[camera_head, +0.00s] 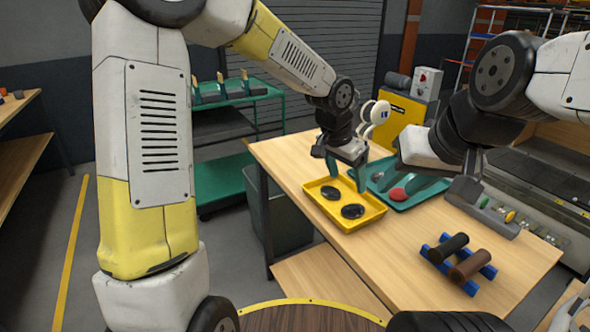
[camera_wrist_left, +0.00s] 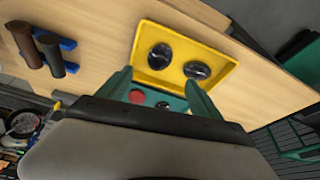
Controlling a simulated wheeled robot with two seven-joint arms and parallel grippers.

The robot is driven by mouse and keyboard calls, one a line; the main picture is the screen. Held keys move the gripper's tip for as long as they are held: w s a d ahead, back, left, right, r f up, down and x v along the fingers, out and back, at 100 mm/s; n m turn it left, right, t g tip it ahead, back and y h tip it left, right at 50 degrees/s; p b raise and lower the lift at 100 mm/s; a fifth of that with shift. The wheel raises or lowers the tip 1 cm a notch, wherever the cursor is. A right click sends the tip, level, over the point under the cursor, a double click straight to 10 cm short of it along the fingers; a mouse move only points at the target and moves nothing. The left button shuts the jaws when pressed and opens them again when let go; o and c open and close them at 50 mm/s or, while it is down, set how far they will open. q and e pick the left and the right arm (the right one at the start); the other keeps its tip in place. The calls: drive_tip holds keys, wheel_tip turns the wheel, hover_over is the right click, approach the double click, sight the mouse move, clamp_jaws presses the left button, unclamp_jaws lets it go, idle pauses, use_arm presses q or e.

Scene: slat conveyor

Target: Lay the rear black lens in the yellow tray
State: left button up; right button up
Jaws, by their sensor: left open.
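The yellow tray (camera_head: 345,225) lies on the wooden table with two black lenses in it. The rear black lens (camera_head: 331,193) lies flat toward the tray's far left, and the other black lens (camera_head: 353,211) is nearer; both also show in the left wrist view (camera_wrist_left: 160,56) (camera_wrist_left: 197,70). My left gripper (camera_head: 346,180) is open and empty, fingers down, over the tray's far edge and apart from both lenses.
The teal tray (camera_head: 410,204) behind holds a red lens (camera_head: 398,193) and a small dark item (camera_head: 377,176). Black and brown cylinders (camera_head: 447,248) (camera_head: 471,265) rest on blue rails at the front right. A grey block with small parts (camera_head: 483,213) stands right.

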use_arm(q)
drive_tip(key=s+a+r+n+t, duration=0.1)
drive_tip(key=s+a+r+n, duration=0.3)
drive_tip(key=s+a, duration=0.6)
drive_tip(key=s+a+r+n+t, duration=0.2)
drive_tip(key=s+a+r+n, duration=0.2)
drive_tip(key=s+a+r, duration=0.4)
drive_tip(key=s+a, duration=0.2)
drive_tip(key=a, duration=0.2)
drive_tip(key=shift+s+n+y, duration=0.25)
drive_tip(key=shift+n+y, duration=0.05)
